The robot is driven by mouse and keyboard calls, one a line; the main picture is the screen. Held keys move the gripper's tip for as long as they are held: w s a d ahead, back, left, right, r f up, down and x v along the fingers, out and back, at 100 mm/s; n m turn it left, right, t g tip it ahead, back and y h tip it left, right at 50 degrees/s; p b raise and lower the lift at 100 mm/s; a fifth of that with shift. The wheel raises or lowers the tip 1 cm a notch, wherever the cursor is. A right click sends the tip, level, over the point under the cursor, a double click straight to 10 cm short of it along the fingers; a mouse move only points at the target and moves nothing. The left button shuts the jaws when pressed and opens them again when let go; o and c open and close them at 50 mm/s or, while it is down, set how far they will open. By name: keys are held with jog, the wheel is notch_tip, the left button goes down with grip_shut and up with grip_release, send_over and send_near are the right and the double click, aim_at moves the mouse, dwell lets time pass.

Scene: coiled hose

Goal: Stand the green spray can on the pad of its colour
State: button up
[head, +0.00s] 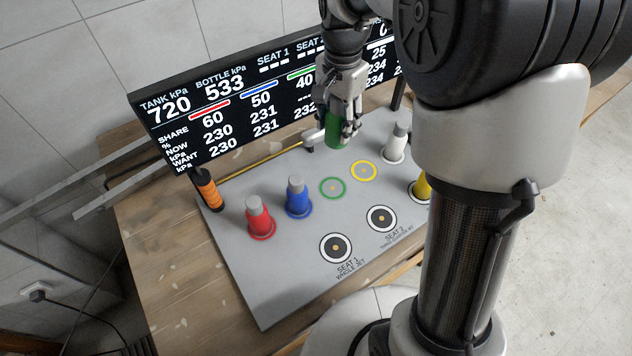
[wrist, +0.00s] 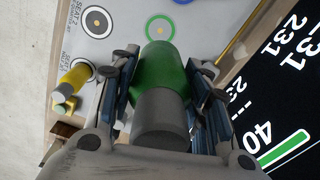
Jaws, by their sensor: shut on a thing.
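My gripper (head: 338,117) is shut on the green spray can (head: 336,134) and holds it above the grey board, near the screen. In the wrist view, the green can (wrist: 160,72) sits between the fingers of my gripper (wrist: 163,80), with its grey top towards the camera. The green ring pad (head: 333,187) lies empty on the board, below the can in the head view. It also shows empty beyond the can in the wrist view (wrist: 160,28). The gap between can and board is hard to judge.
A yellow ring (head: 363,170) lies bare beside the green one. Red (head: 261,220), blue (head: 298,198), white (head: 396,146) and partly hidden yellow (head: 421,187) cans stand around. Seat 1 (head: 336,247) and seat 2 (head: 382,218) are empty. The screen (head: 190,120) rises behind.

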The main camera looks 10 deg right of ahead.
notch_tip(320, 180, down, 20)
jog(key=b, duration=0.6)
jog(key=shift+w+r, duration=0.1)
jog(key=shift+w, duration=0.05)
jog(key=shift+d, duration=0.1)
jog(key=o, duration=1.2)
jog(key=shift+o, duration=0.2)
